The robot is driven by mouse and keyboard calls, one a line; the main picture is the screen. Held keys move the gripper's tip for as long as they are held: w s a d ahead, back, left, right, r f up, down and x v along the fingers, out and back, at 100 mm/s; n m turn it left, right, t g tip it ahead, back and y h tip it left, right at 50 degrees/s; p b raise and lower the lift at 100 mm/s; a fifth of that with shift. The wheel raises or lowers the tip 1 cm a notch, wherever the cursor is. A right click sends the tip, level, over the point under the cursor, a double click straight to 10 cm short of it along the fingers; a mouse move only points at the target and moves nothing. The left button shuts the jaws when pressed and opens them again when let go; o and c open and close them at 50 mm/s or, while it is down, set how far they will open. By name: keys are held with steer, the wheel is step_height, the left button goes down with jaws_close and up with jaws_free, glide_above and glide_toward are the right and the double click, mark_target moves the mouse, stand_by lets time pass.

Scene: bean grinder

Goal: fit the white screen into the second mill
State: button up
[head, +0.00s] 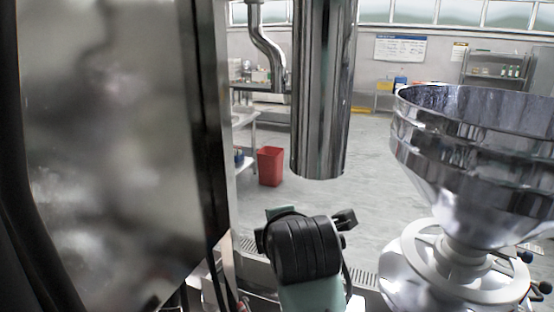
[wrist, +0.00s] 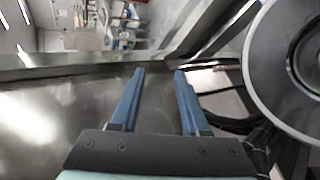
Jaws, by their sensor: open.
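My gripper (wrist: 159,71) shows in the wrist view, with its two blue fingers spread apart and nothing between them. It is over or in front of a shiny metal surface. I cannot make out the white screen for certain in either view. A steel mill with a wide funnel hopper (head: 470,150) stands at the right in the head view. A pale ring (head: 408,262) surrounds its neck below the funnel. A large round grey part with a pale rim (wrist: 262,85) is at the right edge of the wrist view, apart from the fingers. I cannot tell which mill is the second.
A large metal panel (head: 110,150) fills the left of the head view. A vertical steel cylinder (head: 322,90) hangs in the middle, above my arm. Dark cables (wrist: 235,122) run right of the fingers. A red bin (head: 270,166) stands on the open floor behind.

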step_height(320, 180, up, 12)
steer(key=s+a+m+t, duration=0.2)
steer(key=m+t, duration=0.3)
steer(key=m, duration=0.1)
steer(key=s+d+r+m+t+h, duration=0.2)
steer(key=s+r+m+t, duration=0.9)
steer(key=s+r, duration=0.7)
step_height(320, 180, up, 4)
steer(key=m, duration=0.3)
steer(key=shift+s+r+m, duration=0.2)
steer(key=shift+s+m, duration=0.15)
steer(key=shift+m, duration=0.05)
step_height(320, 180, down, 5)
steer(key=b, duration=0.4)
steer(key=shift+w+r+b, duration=0.1)
steer(key=shift+r+b, duration=0.05)
steer(key=shift+b, duration=0.15)
